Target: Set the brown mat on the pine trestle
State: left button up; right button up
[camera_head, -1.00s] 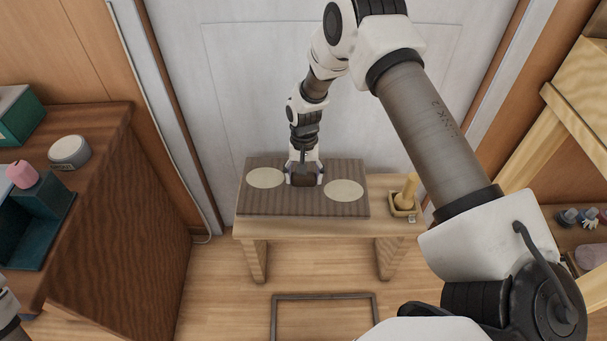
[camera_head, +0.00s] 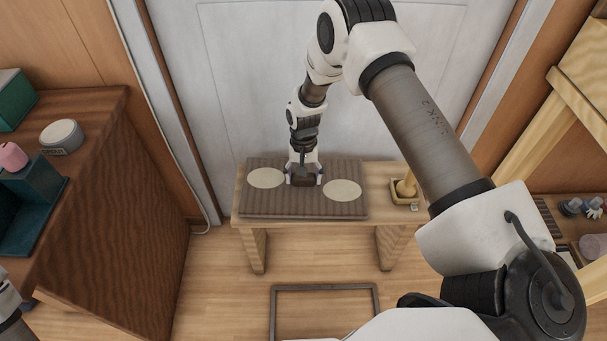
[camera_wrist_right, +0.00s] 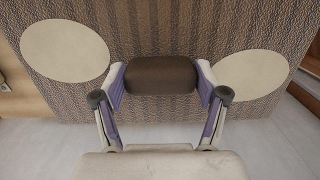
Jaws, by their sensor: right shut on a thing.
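The brown mat (camera_head: 290,206) is a ribbed dark sheet with two pale ovals and a dark brown block-shaped grip (camera_wrist_right: 160,75) in its middle. It lies level over the left and middle part of the pine trestle (camera_head: 382,202), which stands against the pale door. I cannot tell whether the mat's underside fully touches the trestle top. My right gripper (camera_head: 303,178) points down and is shut on the mat's grip. The right wrist view shows both fingers (camera_wrist_right: 161,88) on the ends of the grip.
A small tray (camera_head: 405,196) with a yellow object stands on the trestle's right end. A dark frame (camera_head: 325,289) lies on the floor in front. A brown cabinet (camera_head: 120,215) with items is at left; a wooden rack (camera_head: 580,95) is at right.

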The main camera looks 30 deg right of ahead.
jog(key=shift+f, duration=0.4)
dwell(0.4)
jog(key=o, duration=1.5)
jog(key=shift+c, duration=0.2)
notch_tip(320, 180, up, 12)
jog(key=w, duration=0.1)
jog(key=shift+d, duration=0.4)
jog(key=shift+w, duration=0.1)
